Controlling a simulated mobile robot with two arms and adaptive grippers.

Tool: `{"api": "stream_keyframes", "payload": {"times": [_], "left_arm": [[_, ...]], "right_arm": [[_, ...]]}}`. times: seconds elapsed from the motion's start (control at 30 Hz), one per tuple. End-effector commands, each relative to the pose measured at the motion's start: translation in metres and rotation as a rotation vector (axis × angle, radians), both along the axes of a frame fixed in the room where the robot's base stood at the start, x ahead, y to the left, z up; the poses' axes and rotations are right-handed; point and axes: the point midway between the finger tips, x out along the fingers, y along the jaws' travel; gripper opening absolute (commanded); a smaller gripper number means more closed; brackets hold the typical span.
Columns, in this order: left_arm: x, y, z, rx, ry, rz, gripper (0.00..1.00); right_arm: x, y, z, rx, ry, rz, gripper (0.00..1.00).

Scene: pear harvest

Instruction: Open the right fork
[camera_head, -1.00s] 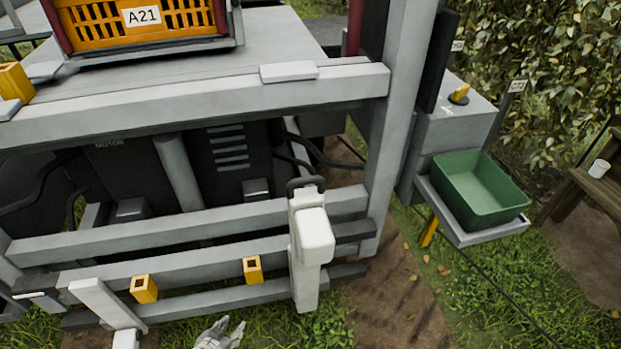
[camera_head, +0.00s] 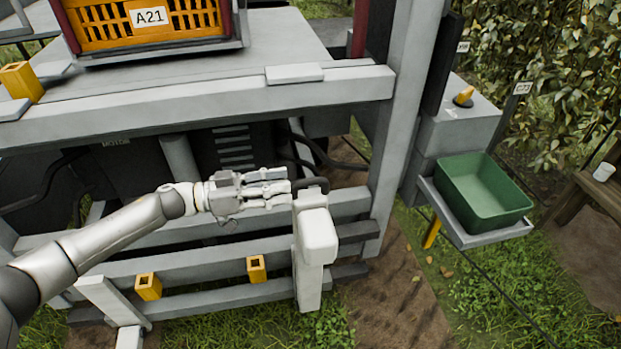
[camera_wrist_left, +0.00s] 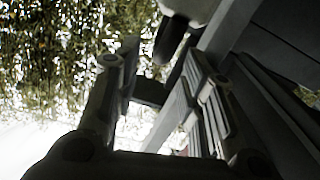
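The right fork (camera_head: 314,240) is a white upright piece at the front right of the grey frame, with a dark loop handle (camera_head: 308,186) on top. My left gripper (camera_head: 287,186) reaches in from the left at handle height, its fingertips right beside the handle; I cannot tell whether they touch. In the left wrist view the two fingers (camera_wrist_left: 160,62) stand apart, with a dark curved piece, likely the handle (camera_wrist_left: 171,38), just beyond the tips. My right gripper is not in view.
Grey rails (camera_head: 200,268) with yellow sockets (camera_head: 256,268) run below my arm. A white slanted piece (camera_head: 108,300) is at lower left. An orange crate marked A21 (camera_head: 100,25) sits on the platform. A green bin (camera_head: 483,190) stands on a tray at right.

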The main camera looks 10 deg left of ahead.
Motion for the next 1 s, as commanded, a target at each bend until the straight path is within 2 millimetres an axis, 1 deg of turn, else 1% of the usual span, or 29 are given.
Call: {"api": "stream_keyframes", "payload": {"times": [0.03,0.1,0.3,0.4,0.5,0.77,0.8,0.87,1.0], "left_arm": [[0.003,-0.011,0.003,-0.002,-0.001,-0.003,0.37],[0.008,-0.024,0.003,-0.003,-0.002,-0.001,0.37],[0.018,-0.055,0.001,-0.002,-0.001,0.0,0.37],[0.022,-0.064,0.001,-0.001,-0.001,0.002,0.37],[0.023,-0.068,0.001,0.0,-0.001,0.003,0.37],[0.024,-0.07,0.0,0.0,-0.002,0.004,0.37],[0.024,-0.07,0.0,0.0,-0.002,0.004,0.36],[0.024,-0.07,0.0,0.0,-0.001,0.004,0.28],[0.024,-0.07,0.0,0.0,-0.001,0.003,0.1]], "right_arm": [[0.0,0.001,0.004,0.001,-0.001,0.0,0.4],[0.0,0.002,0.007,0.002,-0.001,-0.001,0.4],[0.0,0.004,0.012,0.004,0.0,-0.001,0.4],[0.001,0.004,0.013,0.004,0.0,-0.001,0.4],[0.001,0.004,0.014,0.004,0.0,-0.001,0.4],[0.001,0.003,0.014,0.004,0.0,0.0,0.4],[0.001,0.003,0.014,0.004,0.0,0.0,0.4],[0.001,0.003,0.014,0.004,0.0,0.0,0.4],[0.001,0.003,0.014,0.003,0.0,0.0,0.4]]}}
